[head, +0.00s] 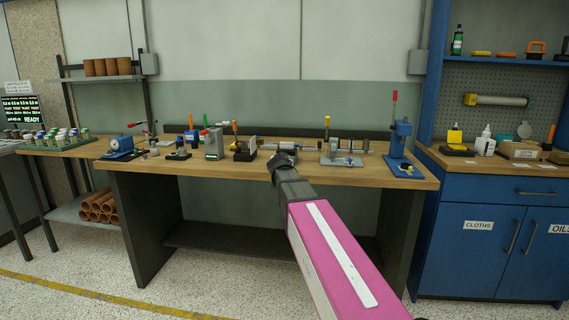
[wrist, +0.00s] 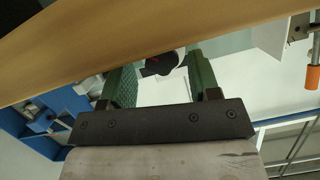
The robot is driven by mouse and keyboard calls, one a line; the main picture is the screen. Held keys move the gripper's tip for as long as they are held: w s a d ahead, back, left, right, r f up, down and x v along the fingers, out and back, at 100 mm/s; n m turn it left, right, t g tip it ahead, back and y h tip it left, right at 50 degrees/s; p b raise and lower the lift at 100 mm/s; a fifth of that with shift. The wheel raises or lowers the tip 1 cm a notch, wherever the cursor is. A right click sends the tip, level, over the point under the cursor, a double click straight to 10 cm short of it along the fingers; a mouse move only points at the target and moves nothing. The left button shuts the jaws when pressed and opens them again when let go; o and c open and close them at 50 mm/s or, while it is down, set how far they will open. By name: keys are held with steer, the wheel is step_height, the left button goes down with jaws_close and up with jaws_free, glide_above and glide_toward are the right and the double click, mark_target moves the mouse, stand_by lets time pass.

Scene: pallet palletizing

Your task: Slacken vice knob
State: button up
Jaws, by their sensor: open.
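My gripper (head: 283,157) is over the front part of the workbench, right of its middle. In the wrist view its two green fingers (wrist: 160,78) stand apart. A dark knob-like part (wrist: 160,64) with a pale collar shows between the fingertips. It looks like the vice knob, but I cannot tell whether either finger touches it. In the head view my gripper and wrist hide that part, and the vice body cannot be made out clearly.
The workbench (head: 200,168) carries several fixtures. A black clamp with an orange handle (head: 235,127) stands left of my gripper. A grey fixture (head: 342,158) and a blue press (head: 399,145) stand to the right. A blue cabinet (head: 470,215) is at far right.

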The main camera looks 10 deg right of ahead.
steer(key=shift+w, duration=0.1)
steer(key=shift+w+d, duration=0.2)
steer(key=shift+w, duration=0.35)
steer(key=shift+w+d, duration=0.2)
steer(key=shift+w, duration=0.35)
steer(key=shift+c, duration=0.3)
steer(key=c, duration=0.6)
